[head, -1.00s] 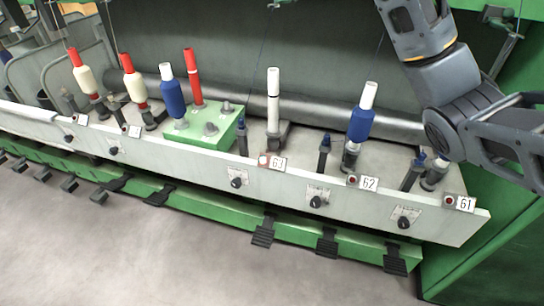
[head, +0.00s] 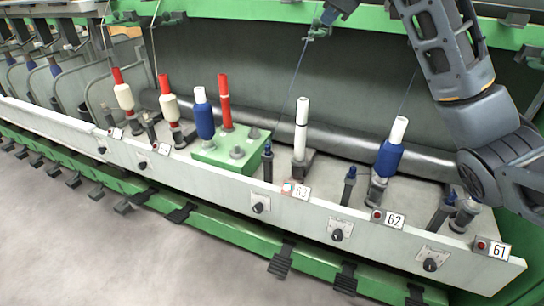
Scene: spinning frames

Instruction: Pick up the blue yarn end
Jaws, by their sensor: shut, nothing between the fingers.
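A thin blue yarn (head: 300,62) hangs from a green guide (head: 318,32) at the top and runs down behind the white bobbin at position 63. Its loose end is too fine to make out. A blue-wound bobbin (head: 389,158) stands at position 62 with a faint thread rising above it. My gripper (head: 329,17) shows only in part at the top edge, just above and right of the green guide. It is shut with nothing in it. My arm comes down the right side.
Red and cream bobbins stand further left. A light front rail (head: 225,182) with knobs and number tags crosses the view. The floor at lower left is clear.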

